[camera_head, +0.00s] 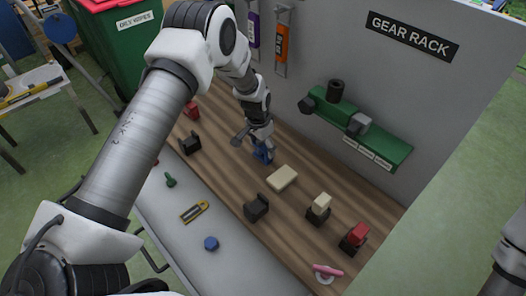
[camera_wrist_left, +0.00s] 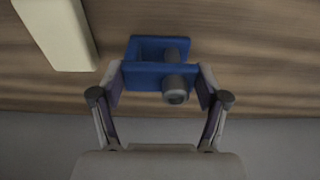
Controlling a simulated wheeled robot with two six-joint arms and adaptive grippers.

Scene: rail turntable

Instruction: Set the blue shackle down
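The blue shackle (camera_head: 262,152) is at the tip of my left gripper (camera_head: 258,136), over the wooden bench top near the grey back panel. In the left wrist view the blue shackle (camera_wrist_left: 146,75) shows as blue plates with a grey pin through them. It sits between the two fingers of my left gripper (camera_wrist_left: 160,84), which press on its sides. Whether it touches the wood cannot be told. Of my right arm only a part shows at the right edge of the head view; its gripper is out of view.
A cream block (camera_head: 282,178) lies close to the right of the shackle. Black holders (camera_head: 257,207) stand nearby, some with a cream (camera_head: 321,202) or red piece (camera_head: 356,234). A green rack (camera_head: 365,135) is on the back panel. A blue nut (camera_head: 211,243) lies on the grey front strip.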

